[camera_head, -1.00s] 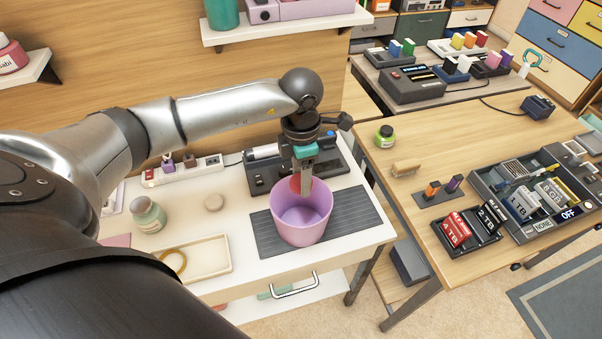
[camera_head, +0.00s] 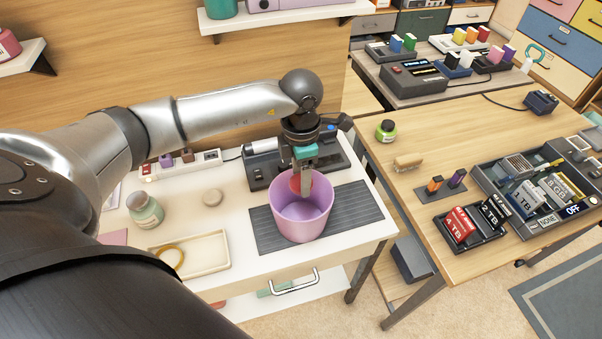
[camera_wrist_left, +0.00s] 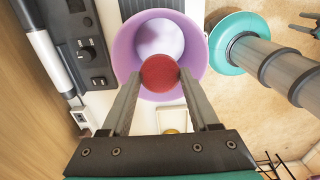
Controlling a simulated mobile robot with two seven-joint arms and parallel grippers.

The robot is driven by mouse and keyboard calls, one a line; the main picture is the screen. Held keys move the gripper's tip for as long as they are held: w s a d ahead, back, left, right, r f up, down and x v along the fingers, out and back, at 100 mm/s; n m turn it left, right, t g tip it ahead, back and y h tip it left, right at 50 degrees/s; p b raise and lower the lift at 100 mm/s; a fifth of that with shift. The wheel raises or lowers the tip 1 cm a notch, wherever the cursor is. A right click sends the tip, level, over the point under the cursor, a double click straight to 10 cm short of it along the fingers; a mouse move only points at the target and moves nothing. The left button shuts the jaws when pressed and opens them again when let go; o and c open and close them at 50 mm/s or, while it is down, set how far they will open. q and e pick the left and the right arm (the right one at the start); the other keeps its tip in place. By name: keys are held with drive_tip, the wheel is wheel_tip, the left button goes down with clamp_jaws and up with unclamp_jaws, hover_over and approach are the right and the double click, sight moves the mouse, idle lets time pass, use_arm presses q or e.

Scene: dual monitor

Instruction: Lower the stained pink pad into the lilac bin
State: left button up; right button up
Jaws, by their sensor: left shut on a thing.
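The lilac bin (camera_head: 303,222) stands upright on a dark grey ribbed mat on the white desk. My left gripper (camera_head: 303,188) points down over the bin's mouth. It is shut on the round pink pad (camera_head: 295,184), which looks dark red in the left wrist view (camera_wrist_left: 159,76). There the pad sits between the two fingertips, overlapping the near part of the bin's opening (camera_wrist_left: 128,50). The fingers hide part of the pad in the head view, and I cannot tell exactly how far it is below the rim.
A dark device (camera_head: 330,158) stands behind the bin. The mat (camera_head: 355,205) is bare right of the bin. A wooden table (camera_head: 470,265) with drive docks stands right.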

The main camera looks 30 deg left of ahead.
use_arm(q)
drive_tip(key=shift+f+b, duration=3.85)
drive_tip(key=shift+f, duration=1)
use_arm(e)
wheel_tip(320, 180, down, 8)
use_arm(q)
drive_tip(key=shift+f+b, duration=1.85)
drive_tip(key=shift+f, duration=0.4)
use_arm(e)
drive_tip(key=shift+f, duration=1.85)
use_arm(q)
drive_tip(key=shift+f+b, duration=0.3)
drive_tip(key=shift+f, duration=0.1)
use_arm(e)
drive_tip(key=shift+s+a+f, duration=0.1)
drive_tip(key=shift+f, duration=0.05)
use_arm(q)
drive_tip(key=o, duration=1.4)
drive_tip(key=shift+a, duration=0.1)
drive_tip(key=shift+c, duration=0.2)
